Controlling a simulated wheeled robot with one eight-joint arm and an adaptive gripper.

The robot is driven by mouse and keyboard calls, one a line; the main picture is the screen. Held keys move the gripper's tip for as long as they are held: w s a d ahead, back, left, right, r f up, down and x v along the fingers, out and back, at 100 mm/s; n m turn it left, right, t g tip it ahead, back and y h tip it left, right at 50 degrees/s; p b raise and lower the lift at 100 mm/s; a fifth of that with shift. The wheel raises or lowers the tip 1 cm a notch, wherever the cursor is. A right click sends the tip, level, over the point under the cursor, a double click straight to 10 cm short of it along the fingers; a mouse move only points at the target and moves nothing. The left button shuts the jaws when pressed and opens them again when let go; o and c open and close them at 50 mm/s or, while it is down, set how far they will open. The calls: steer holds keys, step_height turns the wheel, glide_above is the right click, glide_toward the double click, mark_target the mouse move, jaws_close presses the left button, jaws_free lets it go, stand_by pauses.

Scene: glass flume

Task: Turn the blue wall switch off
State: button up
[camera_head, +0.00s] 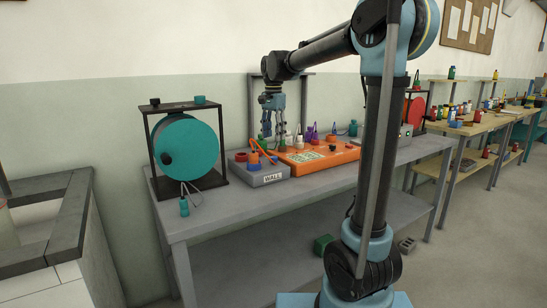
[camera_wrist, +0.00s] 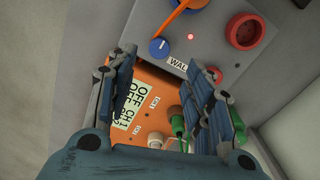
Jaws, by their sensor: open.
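The grey box labelled WALL (camera_head: 268,178) stands on the bench, left of the orange panel. In the wrist view this box (camera_wrist: 140,22) lies just beyond my fingertips. The blue round part (camera_wrist: 159,48) sits near its labelled edge, with an orange bar or cable running up from it; which one, I cannot tell. A small red light (camera_wrist: 190,37) glows beside it. My gripper (camera_wrist: 165,65) is open and empty, its fingers pointing toward the box. In the head view my gripper (camera_head: 270,132) hangs above the box and the orange panel, apparently apart from both.
The orange panel (camera_head: 320,155) carries several plugs and a paper label. A teal disc in a black frame (camera_head: 190,146) stands at the bench's left end.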

mark_target(273, 157)
step_height(273, 157, down, 9)
steer(key=shift+f, duration=0.2)
stand_by(0.4)
steer(key=c, duration=1)
